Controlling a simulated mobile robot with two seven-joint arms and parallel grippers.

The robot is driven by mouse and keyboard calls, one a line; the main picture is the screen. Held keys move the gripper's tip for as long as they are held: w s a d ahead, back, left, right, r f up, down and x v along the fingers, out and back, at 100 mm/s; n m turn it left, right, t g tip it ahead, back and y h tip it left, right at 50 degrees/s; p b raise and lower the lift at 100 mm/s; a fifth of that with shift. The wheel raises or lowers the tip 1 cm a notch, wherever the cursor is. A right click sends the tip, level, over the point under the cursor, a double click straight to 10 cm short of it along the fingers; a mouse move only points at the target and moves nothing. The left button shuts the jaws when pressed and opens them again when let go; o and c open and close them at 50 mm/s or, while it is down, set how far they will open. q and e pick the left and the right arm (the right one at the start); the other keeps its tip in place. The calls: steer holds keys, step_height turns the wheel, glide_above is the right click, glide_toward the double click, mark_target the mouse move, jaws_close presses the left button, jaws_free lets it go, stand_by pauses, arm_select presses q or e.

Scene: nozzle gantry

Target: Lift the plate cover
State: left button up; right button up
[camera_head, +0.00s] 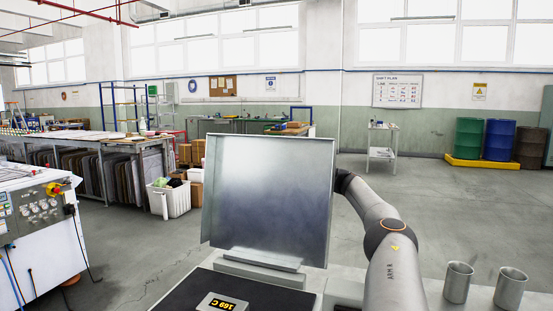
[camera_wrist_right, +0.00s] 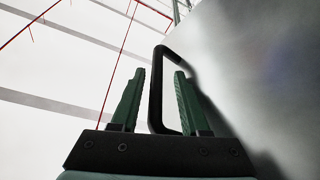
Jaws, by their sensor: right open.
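The plate cover (camera_head: 270,190) is a grey metal lid standing nearly upright at the back of a dark plate (camera_head: 185,297) in the head view. My right arm reaches behind the cover, which hides the right gripper there. In the right wrist view my right gripper (camera_wrist_right: 160,74) has two green fingers, open and apart. The cover's black bar handle (camera_wrist_right: 155,90) is between the fingers, and the cover's grey face (camera_wrist_right: 270,80) fills the right side. My left gripper is not in view.
A small display reading 169 C (camera_head: 222,304) sits at the front of the plate. Two metal cups (camera_head: 457,282) (camera_head: 510,288) stand at the right. A white control cabinet (camera_head: 45,240) is at the left. Open floor lies behind.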

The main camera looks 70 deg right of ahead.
mark_target(303, 166)
steer(key=b+v, duration=0.3)
steer(key=shift+s+f, duration=0.15)
steer(key=shift+f, duration=0.15)
steer(key=v, duration=0.3)
steer(key=shift+s+r, duration=0.2)
steer(key=shift+s, duration=0.1)
steer(key=shift+s+d, duration=0.1)
